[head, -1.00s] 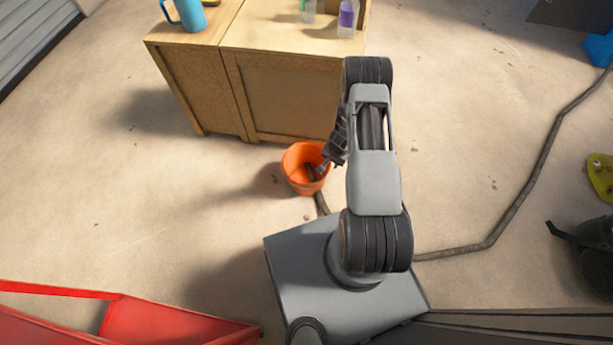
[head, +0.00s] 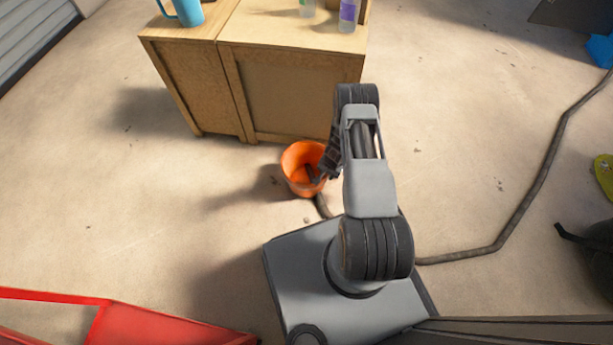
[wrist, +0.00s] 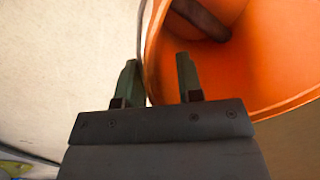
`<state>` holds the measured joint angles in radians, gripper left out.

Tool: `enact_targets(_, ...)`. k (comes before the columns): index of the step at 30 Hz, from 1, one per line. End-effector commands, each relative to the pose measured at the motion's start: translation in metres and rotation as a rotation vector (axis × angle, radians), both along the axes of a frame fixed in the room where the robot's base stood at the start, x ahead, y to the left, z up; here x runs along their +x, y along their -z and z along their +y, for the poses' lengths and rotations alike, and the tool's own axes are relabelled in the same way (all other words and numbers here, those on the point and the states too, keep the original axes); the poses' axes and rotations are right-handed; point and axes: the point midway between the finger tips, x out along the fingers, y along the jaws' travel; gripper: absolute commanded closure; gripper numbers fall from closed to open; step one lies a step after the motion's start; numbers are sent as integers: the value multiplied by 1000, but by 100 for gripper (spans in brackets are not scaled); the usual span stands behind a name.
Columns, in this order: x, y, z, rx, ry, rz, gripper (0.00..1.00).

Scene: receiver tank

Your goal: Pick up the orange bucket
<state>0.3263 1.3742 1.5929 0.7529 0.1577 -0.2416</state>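The orange bucket (head: 292,163) stands upright on the floor in front of the wooden cabinet. It also fills the upper right of the wrist view (wrist: 268,62), its mouth facing the camera. A dark brown rod-like thing (wrist: 200,18) shows inside it. My gripper (head: 321,174) is at the bucket's right rim in the head view, partly hidden by my arm. In the wrist view my gripper (wrist: 157,75) is open, with the bucket's rim between its fingers. One finger is outside the wall and the other overlaps the inside. Contact cannot be told.
The wooden cabinet (head: 290,95) stands just behind the bucket, with a blue mug (head: 188,12) and bottles (head: 347,15) on top. A dark hose (head: 510,225) runs along the floor at the right. A red container (head: 150,325) is at the lower left. Floor left of the bucket is clear.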

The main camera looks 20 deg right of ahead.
Motion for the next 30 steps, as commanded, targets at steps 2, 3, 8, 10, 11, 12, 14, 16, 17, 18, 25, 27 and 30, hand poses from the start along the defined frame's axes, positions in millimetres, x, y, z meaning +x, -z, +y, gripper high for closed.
enact_targets(2, 0, 8, 1, 0, 0, 0, 66)
enact_targets(3, 1, 8, 1, 0, 0, 0, 66)
enact_targets(8, 1, 7, 1, -1, 0, -1, 66)
enact_targets(10, 1, 7, 1, -1, 0, -1, 72)
enact_targets(11, 1, 7, 1, -1, 0, -1, 75)
enact_targets(12, 1, 7, 1, -1, 0, -1, 79)
enact_targets(14, 1, 7, 1, 0, 0, 0, 84)
enact_targets(16, 1, 7, 1, 0, 0, 0, 91)
enact_targets(17, 1, 7, 1, 0, 0, 0, 94)
enact_targets(18, 1, 7, 1, 0, 0, 0, 98)
enact_targets(25, 1, 7, 1, 0, 0, 0, 100)
enact_targets(27, 1, 7, 1, 0, 0, 0, 100)
enact_targets(30, 1, 7, 1, 0, 0, 0, 100)
